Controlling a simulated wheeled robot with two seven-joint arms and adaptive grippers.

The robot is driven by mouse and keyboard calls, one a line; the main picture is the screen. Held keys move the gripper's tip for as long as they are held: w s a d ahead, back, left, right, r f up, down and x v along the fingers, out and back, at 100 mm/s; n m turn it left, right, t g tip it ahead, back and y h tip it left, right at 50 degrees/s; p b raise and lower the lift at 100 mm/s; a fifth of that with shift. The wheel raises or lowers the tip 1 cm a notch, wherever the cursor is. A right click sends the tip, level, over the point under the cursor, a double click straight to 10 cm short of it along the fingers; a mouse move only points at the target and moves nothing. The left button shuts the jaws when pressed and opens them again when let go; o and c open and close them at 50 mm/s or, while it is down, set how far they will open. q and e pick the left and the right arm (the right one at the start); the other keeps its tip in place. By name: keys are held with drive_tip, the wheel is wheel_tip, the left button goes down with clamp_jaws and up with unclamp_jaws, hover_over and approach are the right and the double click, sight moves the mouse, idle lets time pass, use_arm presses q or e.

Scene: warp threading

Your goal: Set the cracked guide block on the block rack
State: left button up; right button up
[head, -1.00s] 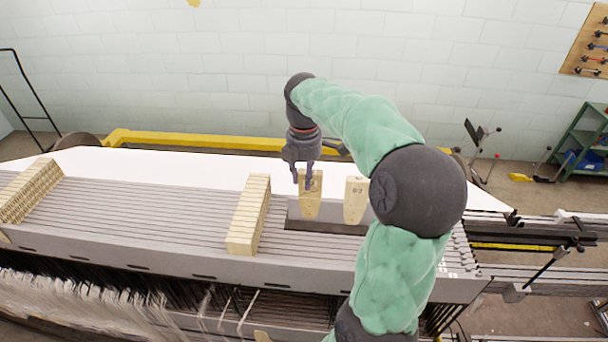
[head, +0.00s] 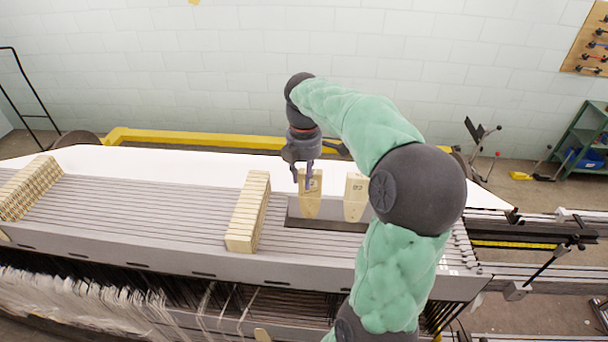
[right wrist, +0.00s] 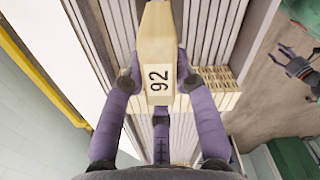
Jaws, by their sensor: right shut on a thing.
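My right gripper (head: 307,183) is shut on a pale wooden guide block (head: 311,204) that tapers at its lower end. In the right wrist view the purple fingers clasp this block (right wrist: 158,45), whose label reads 92. No crack can be made out on it. In the head view the held block is upright over a grey recessed tray (head: 293,208), perhaps the block rack. Whether it touches the tray cannot be told. A second, similar labelled block (head: 355,203) stands to its right. My left gripper (right wrist: 299,66) shows at the right edge of the right wrist view, fingers apart and empty.
A row of pale blocks (head: 248,212) stands left of the tray on the grey slatted bed (head: 150,215). Another row (head: 30,188) stands at the far left. A yellow beam (head: 200,141) runs behind. White threads (head: 90,300) hang in front.

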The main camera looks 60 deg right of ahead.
drive_tip(key=shift+f, duration=0.15)
drive_tip(key=o, duration=1)
drive_tip(key=shift+o, duration=0.2)
wheel_tip(320, 180, up, 12)
